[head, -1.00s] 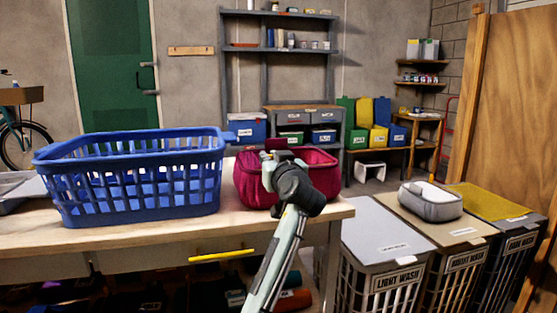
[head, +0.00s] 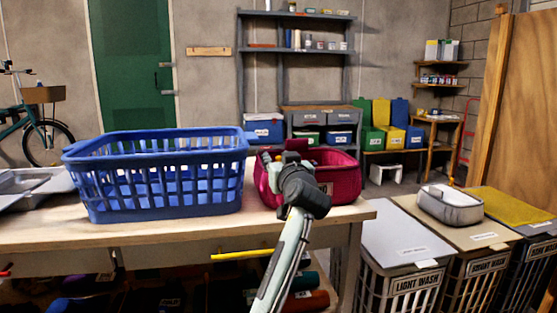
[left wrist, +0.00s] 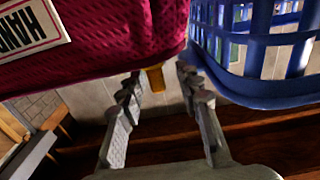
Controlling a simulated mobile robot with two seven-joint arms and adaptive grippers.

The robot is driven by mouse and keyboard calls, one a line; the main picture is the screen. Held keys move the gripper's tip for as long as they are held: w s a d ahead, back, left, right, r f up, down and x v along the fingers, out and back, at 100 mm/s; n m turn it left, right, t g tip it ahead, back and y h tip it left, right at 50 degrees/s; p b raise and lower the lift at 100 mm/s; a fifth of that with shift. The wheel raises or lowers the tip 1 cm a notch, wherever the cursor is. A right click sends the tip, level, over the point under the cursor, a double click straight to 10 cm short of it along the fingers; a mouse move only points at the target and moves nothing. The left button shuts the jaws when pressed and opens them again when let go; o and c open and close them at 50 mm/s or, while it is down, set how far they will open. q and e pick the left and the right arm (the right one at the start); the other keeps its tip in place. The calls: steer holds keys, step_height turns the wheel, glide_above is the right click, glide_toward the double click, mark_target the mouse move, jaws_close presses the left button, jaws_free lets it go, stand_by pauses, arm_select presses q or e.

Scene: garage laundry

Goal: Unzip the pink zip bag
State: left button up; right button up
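The pink zip bag (head: 345,178) is deep magenta with a pale label and stands at the right end of the workbench. I cannot tell for sure how far its top is open. My left gripper (head: 277,157) is at the bag's left end, in front of it. In the left wrist view the bag (left wrist: 110,45) fills the upper left. The left gripper's fingers (left wrist: 164,82) are apart there, with a small orange-yellow tab (left wrist: 156,78) between the tips, beside the bag's end. I see no grip on it. My right gripper is in neither view.
A blue laundry basket (head: 160,190) stands close to the bag's left on the wooden workbench (head: 140,233). It also shows near the fingers in the left wrist view (left wrist: 260,87). Lidded wash hampers (head: 405,240) stand right of the bench, with a grey bag (head: 450,208) on one.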

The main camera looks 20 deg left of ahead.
arm_select(q)
steer(key=shift+s+d, duration=0.1)
steer(key=shift+d, duration=0.05)
steer(key=v, duration=1.1)
steer(key=shift+s+d, duration=0.25)
steer(key=shift+s, duration=0.05)
